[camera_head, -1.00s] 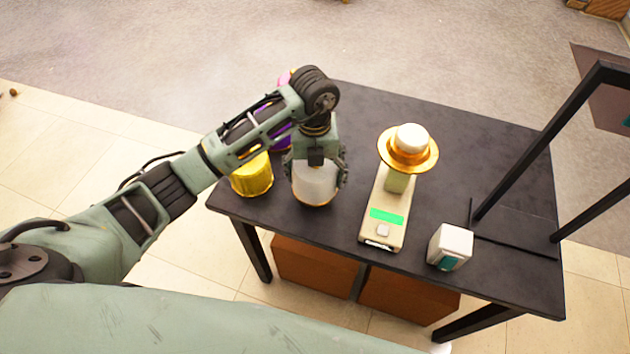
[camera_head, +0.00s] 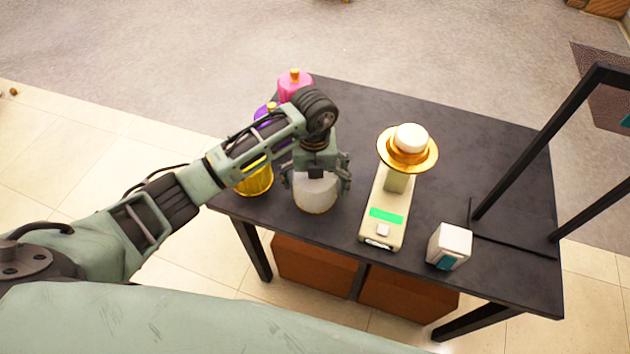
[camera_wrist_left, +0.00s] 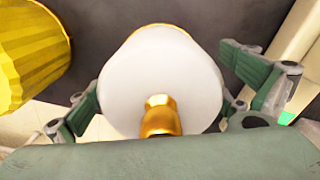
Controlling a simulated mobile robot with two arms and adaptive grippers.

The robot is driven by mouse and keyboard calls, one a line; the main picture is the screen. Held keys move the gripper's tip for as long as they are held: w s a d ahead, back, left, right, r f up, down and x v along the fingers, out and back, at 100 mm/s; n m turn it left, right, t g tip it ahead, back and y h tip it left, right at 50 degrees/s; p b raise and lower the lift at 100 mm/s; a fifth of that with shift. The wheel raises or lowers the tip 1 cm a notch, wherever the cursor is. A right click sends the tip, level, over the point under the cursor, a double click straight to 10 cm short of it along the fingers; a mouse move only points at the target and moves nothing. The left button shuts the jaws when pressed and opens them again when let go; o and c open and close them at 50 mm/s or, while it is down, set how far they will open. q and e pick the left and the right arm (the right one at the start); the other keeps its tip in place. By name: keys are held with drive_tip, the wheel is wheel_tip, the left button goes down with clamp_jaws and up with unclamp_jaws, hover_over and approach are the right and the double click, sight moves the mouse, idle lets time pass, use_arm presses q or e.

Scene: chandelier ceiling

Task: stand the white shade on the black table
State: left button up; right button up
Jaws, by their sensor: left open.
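The white shade (camera_head: 316,194), with a gold rim, stands upright on the black table (camera_head: 462,160) near its front left edge. My left gripper (camera_head: 317,184) is over the shade from above, its open fingers on either side of it. In the left wrist view the white shade (camera_wrist_left: 163,82) shows from above with a gold knob in its middle. There the left gripper's fingers (camera_wrist_left: 165,112) are spread wide, with a gap visible on the left. My right gripper is not in view.
A yellow shade (camera_head: 256,181) stands close left of the white one, with purple (camera_head: 266,112) and pink (camera_head: 295,84) ones behind. To the right are a scale (camera_head: 384,215) bearing a gold-brimmed piece (camera_head: 428,162), a small white box (camera_head: 451,243) and a black frame (camera_head: 540,135).

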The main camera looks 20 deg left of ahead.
use_arm(q)
drive_tip(key=shift+r, duration=0.55)
wheel_tip(320, 180, up, 11)
drive_tip(key=shift+r+b, duration=0.1)
drive_tip(key=shift+b, duration=0.7)
